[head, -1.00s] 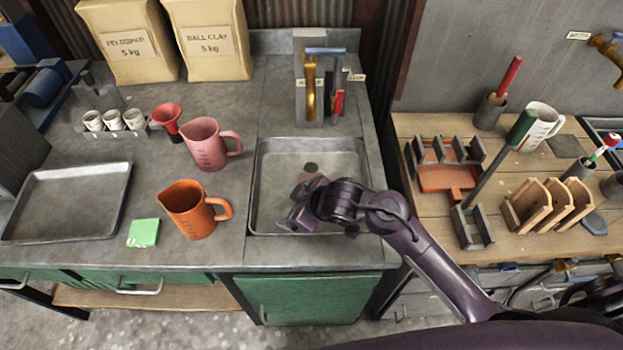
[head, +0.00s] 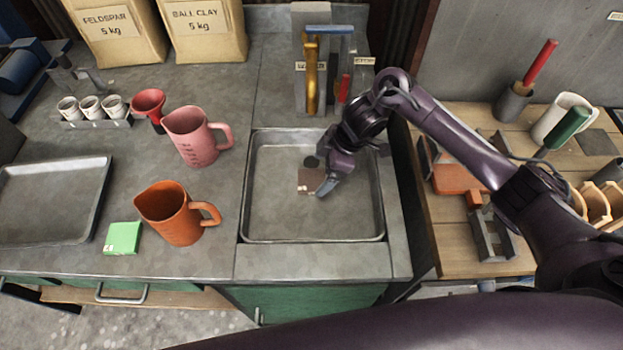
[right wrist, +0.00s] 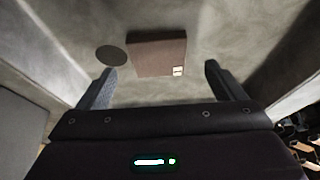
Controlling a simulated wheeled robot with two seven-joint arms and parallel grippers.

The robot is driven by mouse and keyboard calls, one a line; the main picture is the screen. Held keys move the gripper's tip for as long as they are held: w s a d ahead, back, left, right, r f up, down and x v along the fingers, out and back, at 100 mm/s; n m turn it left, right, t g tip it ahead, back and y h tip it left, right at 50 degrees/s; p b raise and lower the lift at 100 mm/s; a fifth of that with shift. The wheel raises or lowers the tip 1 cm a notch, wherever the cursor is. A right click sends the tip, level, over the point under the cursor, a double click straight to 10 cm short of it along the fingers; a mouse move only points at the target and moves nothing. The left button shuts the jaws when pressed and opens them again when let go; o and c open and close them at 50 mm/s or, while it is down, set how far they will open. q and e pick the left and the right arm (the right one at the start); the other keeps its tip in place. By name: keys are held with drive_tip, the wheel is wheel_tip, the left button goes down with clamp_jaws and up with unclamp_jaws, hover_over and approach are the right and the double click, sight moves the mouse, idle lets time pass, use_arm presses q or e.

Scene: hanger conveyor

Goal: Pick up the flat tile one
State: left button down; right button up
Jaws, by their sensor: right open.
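The flat tile (head: 311,179) is a thin brown square with a small pale mark. It lies on the floor of the grey sink basin (head: 262,215). In the right wrist view the tile (right wrist: 157,53) lies ahead of and between the two fingers. My right gripper (head: 327,185) is over the basin at the tile's right edge, and hides part of it in the head view. In the right wrist view the right gripper (right wrist: 160,86) is open with nothing between its fingers. My left gripper is not in view.
A dark round drain (head: 311,161) lies beside the tile. The basin's raised walls surround the right gripper. A brass tap (head: 311,80) stands behind. An orange jug (head: 176,213) and a pink jug (head: 190,137) stand left of the basin.

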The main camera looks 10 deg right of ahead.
sight(312, 180)
drive_tip(key=x, duration=0.3)
drive_tip(key=shift+w+a+f, duration=0.15)
drive_tip(key=shift+a+f, duration=0.1)
drive_tip(key=shift+f, duration=0.05)
drive_tip(key=c, duration=1.2)
drive_tip(key=shift+c, duration=0.2)
